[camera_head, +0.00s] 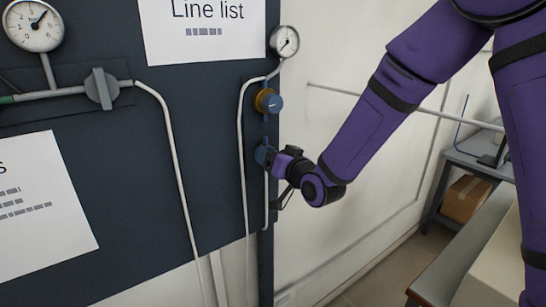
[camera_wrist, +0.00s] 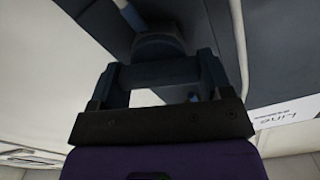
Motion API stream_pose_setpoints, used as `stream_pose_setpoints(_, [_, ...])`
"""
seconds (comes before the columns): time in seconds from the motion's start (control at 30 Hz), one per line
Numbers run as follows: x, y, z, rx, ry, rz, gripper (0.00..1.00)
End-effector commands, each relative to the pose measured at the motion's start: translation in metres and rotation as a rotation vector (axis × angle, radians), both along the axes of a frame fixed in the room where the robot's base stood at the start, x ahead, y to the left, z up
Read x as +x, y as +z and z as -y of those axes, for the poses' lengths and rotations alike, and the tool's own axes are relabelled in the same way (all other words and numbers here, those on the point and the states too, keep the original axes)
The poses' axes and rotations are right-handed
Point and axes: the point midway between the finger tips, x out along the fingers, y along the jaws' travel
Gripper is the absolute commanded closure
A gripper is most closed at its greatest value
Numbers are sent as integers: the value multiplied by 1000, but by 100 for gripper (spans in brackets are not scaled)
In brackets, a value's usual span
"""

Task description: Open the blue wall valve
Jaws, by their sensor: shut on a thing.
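The blue wall valve (camera_head: 262,152) is on the right edge of the dark panel, low on the thin vertical pipe. It is mostly hidden by my gripper (camera_head: 268,156), which reaches it from the right. In the wrist view a rounded dark blue part of the valve (camera_wrist: 158,45) lies between the fingers of my gripper (camera_wrist: 158,62). The gripper is shut on it. The valve's handle angle cannot be made out.
A brass regulator with a blue knob (camera_head: 268,101) sits just above my gripper, with a round gauge (camera_head: 284,41) higher up. A grey valve (camera_head: 101,89) and another gauge (camera_head: 34,25) are at left. A grey bench (camera_head: 475,155) stands at right.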

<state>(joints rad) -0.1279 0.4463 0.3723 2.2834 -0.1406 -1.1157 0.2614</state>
Motion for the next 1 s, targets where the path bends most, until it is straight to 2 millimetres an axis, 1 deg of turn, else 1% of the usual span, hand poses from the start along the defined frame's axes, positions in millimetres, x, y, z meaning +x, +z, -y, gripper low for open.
stream_pose_setpoints(1.0, [3,-5,5,787,-1,-531,51])
